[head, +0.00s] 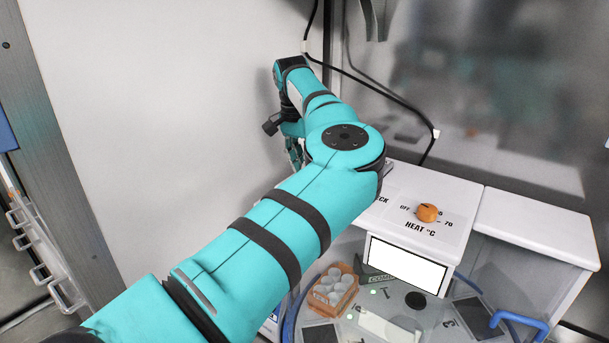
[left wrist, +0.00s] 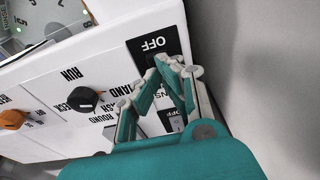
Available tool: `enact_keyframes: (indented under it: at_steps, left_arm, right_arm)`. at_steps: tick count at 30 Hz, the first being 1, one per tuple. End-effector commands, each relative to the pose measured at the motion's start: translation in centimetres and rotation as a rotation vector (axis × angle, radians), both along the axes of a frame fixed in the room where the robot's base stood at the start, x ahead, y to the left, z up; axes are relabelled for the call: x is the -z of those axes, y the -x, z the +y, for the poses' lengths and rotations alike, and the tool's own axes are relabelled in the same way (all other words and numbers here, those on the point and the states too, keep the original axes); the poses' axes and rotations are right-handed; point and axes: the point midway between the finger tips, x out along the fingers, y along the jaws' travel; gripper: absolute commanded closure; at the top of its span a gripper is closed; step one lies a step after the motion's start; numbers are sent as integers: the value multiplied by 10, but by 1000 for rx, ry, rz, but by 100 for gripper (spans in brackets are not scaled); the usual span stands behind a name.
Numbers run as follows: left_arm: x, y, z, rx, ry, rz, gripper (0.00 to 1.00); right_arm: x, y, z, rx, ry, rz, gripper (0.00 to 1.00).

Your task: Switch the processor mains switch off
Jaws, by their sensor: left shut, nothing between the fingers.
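The processor's white top panel (left wrist: 100,70) fills much of the left wrist view. The mains switch shows there as a black plate (left wrist: 178,42) with a white OFF label. My left gripper (left wrist: 163,64) is shut and empty, its fingertips over the black plate just beside the OFF label. The fingers hide part of the switch, and I cannot tell whether they touch it or which way the rocker is tipped. In the head view my left gripper (head: 292,148) is at the far end of the arm, by the white wall, and the arm hides the switch. My right gripper is not in view.
A black knob (left wrist: 84,99) marked RUN and an orange knob (left wrist: 12,119) sit on the same panel. The head view shows the orange HEAT knob (head: 427,212). An orange rack of cups (head: 333,291) stands below the arm. A wall is close beside the gripper.

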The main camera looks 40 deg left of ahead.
Motion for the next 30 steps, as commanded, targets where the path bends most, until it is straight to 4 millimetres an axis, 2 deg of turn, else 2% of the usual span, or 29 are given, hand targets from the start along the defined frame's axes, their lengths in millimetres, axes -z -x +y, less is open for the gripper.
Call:
enact_keyframes:
  at_steps: [30]
  left_arm:
    - [16,0,0,0,0,0,100]
  right_arm:
    - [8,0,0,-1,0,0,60]
